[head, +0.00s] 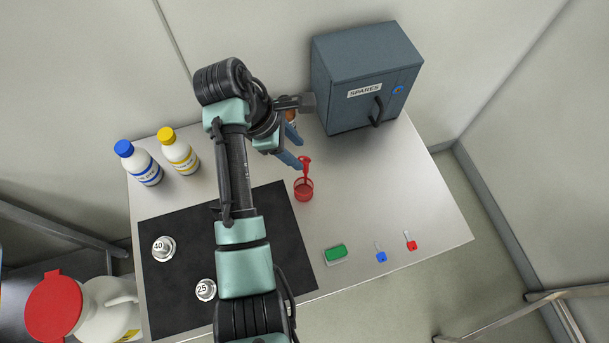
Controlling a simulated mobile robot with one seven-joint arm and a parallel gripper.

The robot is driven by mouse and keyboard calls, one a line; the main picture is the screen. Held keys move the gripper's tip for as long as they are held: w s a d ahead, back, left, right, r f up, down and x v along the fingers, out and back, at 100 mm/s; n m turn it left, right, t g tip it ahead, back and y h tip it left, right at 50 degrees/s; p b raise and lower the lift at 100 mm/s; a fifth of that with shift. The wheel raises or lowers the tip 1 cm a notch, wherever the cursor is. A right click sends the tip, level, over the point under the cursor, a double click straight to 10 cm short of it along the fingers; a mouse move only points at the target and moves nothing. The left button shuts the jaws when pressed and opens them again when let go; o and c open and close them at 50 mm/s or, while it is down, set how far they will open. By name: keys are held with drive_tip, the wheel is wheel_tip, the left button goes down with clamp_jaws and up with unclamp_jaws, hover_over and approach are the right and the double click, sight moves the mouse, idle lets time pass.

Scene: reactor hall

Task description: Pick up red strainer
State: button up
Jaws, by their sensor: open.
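The red strainer (303,189) stands on the light table at the right edge of the black mat. It has a round cup and a handle that rises toward the back. My gripper (297,151) is open, with its blue fingers just behind and above the strainer. The fingers look close to the handle's top; I cannot tell if they touch it. Nothing is seen held between them. Part of an orange-brown object (291,116) shows behind the gripper, mostly hidden.
A grey SPARES cabinet (345,112) stands at the back right. Bottles with blue (143,165) and yellow (180,155) caps stand at the back left. Weights (164,249) sit on the black mat (185,225). A green block (335,254), blue key (381,256) and red key (411,243) lie in front.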

drive_tip(key=shift+x, duration=1.6)
drive_tip(key=shift+c, duration=0.3)
clamp_jaws()
